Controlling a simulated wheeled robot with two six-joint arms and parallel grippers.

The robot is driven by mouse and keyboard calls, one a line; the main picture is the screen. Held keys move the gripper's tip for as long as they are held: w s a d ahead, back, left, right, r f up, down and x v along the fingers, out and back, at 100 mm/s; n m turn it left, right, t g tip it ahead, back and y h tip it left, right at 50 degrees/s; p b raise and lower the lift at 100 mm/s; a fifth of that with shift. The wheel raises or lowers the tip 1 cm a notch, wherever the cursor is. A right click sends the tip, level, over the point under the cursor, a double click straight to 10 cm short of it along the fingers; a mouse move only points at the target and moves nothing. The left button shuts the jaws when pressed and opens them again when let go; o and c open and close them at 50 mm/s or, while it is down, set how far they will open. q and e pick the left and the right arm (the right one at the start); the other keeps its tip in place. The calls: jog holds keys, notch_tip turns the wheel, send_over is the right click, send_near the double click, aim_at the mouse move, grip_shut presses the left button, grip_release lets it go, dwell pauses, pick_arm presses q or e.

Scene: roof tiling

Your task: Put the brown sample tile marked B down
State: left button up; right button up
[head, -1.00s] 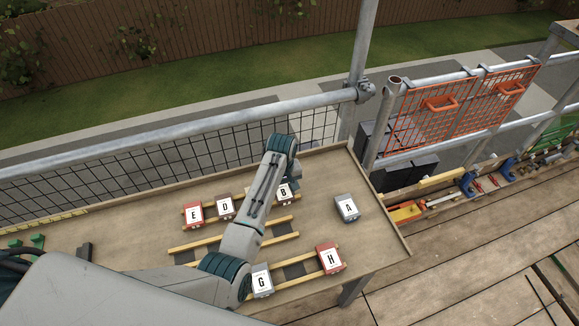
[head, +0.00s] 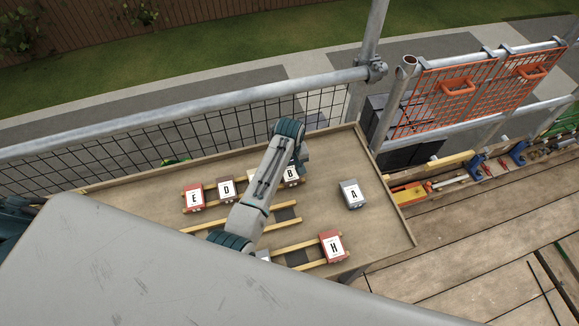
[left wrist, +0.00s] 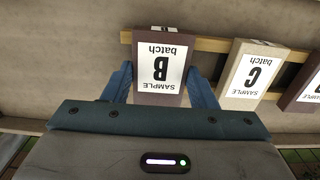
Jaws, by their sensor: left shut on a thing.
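The brown sample tile marked B (left wrist: 160,50) is between the two blue fingers of my left gripper (left wrist: 160,82) in the left wrist view. The gripper is shut on its sides. The tile is at the wooden rails (left wrist: 212,44), beside the pale tile C (left wrist: 250,72); I cannot tell whether it rests on them or hangs just above. In the head view tile B (head: 291,175) shows at the right end of the row, partly covered by my left arm. My right gripper is not in view.
Red tile E (head: 194,198) and brown tile D (head: 226,189) stand in the same row. Grey tile A (head: 352,194) lies alone to the right. Red tile H (head: 332,246) is on the nearer rails. The table top (head: 385,225) is clear around A and has a raised edge.

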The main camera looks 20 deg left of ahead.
aim_at(290, 171)
pick_arm(q)
jog(key=shift+f, duration=0.1)
jog(key=o, duration=1)
jog(key=shift+f, duration=0.2)
jog(key=shift+o, duration=0.3)
jog(key=shift+w, duration=0.1)
jog(key=shift+r, duration=0.45)
notch_tip(290, 171, up, 12)
jog(key=b, duration=0.4)
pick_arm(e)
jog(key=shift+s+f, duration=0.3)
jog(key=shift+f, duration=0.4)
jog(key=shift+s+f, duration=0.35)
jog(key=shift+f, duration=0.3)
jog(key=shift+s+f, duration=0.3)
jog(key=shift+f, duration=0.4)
pick_arm(q)
jog(key=shift+r, duration=0.1)
